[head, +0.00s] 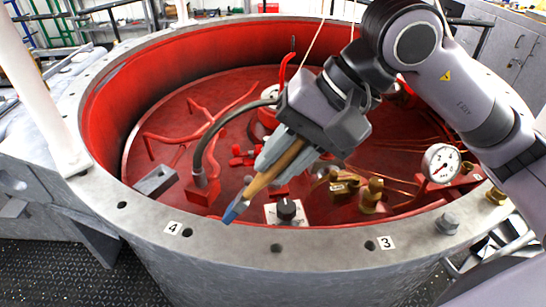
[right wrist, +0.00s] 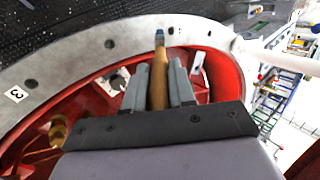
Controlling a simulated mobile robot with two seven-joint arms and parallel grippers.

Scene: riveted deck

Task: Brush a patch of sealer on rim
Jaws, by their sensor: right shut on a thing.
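My right gripper (head: 277,160) is shut on a brush with a wooden handle (head: 270,172) and a blue tip. The brush slants down to the left, and its tip is over the near part of the grey metal rim (head: 330,248), right of label 4. I cannot tell whether the tip touches the rim. In the right wrist view the brush (right wrist: 158,88) stands between the two grey fingers (right wrist: 159,92), its blue tip over the rim (right wrist: 85,62). I can make out no sealer patch. My left gripper is not in view.
The rim has bolt holes and labels 4 (head: 173,228) and 3 (head: 387,242). Inside the red well are a black knob (head: 287,208), brass fittings (head: 371,195), a gauge (head: 441,163) and a curved hose (head: 205,150). A grey block (head: 155,181) lies at the left inner edge. A white post (head: 40,95) stands left.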

